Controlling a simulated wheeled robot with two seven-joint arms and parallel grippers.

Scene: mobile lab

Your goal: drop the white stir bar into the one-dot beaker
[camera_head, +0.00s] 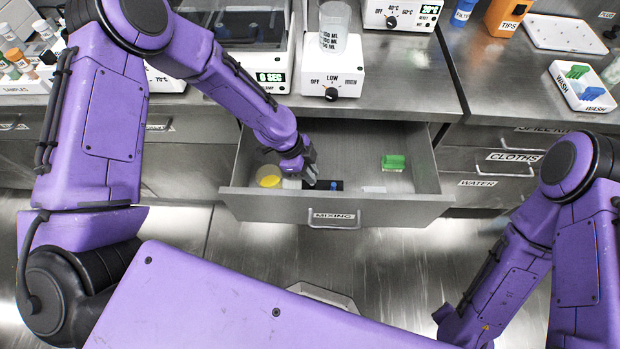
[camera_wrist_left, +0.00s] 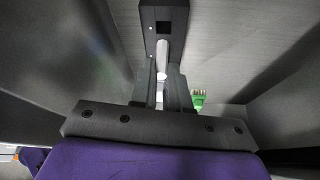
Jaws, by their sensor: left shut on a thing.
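My left gripper (camera_head: 309,180) reaches down into the open drawer labelled MIXING (camera_head: 405,207). In the left wrist view, its fingers (camera_wrist_left: 163,88) are closed around a narrow white piece, the white stir bar (camera_wrist_left: 161,60). The stir bar is at or just above a black holder (camera_wrist_left: 164,22); I cannot tell if they touch. The fingers hide the stir bar in the head view. A clear beaker (camera_head: 333,28) with volume marks stands on the white stirrer plate (camera_head: 332,72) on the counter. No dot is readable on it. My right gripper is out of view.
A white scale (camera_head: 271,82) stands left of the stirrer plate. The counter's front edge overhangs the drawer's back.

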